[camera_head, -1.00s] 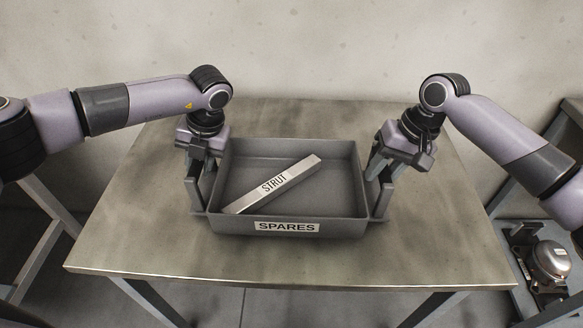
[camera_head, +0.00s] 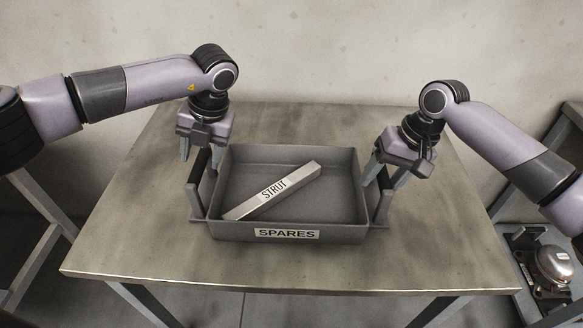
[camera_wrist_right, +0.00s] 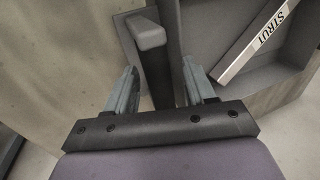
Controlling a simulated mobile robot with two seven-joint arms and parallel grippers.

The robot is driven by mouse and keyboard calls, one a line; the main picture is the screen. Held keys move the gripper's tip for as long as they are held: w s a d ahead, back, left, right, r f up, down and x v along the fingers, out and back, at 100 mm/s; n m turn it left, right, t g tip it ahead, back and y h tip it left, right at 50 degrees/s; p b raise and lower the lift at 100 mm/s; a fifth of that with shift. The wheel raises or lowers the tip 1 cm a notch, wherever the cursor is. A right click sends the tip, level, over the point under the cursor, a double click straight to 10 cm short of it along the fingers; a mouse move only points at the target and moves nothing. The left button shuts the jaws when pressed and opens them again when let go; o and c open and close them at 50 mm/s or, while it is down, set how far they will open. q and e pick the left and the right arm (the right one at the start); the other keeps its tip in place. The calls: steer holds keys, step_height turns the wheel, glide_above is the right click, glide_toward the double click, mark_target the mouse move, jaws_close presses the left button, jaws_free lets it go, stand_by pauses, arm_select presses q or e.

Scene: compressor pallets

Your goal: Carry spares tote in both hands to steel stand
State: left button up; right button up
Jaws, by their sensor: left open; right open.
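The grey spares tote (camera_head: 340,233), with a SPARES label on its front, stands level on the steel-topped table (camera_head: 130,240). A metal bar marked STRUT (camera_head: 272,190) lies diagonally inside it, and it also shows in the right wrist view (camera_wrist_right: 262,38). Upright handles stand at the tote's left side (camera_head: 197,186) and right side (camera_head: 382,200). My left gripper (camera_head: 200,155) is open, above and behind the left handle. My right gripper (camera_head: 385,180) is open above the right handle. In the right wrist view the open fingers (camera_wrist_right: 157,90) sit either side of the handle (camera_wrist_right: 152,55), with gaps showing.
Bare tabletop surrounds the tote in front and at the sides. A pale wall (camera_head: 320,50) stands behind the table. At the lower right, a metal compressor (camera_head: 555,264) sits on a lower pallet or shelf. Another frame's legs (camera_head: 40,265) show at the left.

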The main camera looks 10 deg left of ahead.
steer(key=shift+d+r, duration=0.1)
steer(key=shift+r, duration=0.15)
arm_select(q)
steer(key=v, duration=0.7)
arm_select(e)
steer(key=v, duration=1.1)
steer(key=shift+r, duration=0.25)
steer(key=shift+d, duration=0.1)
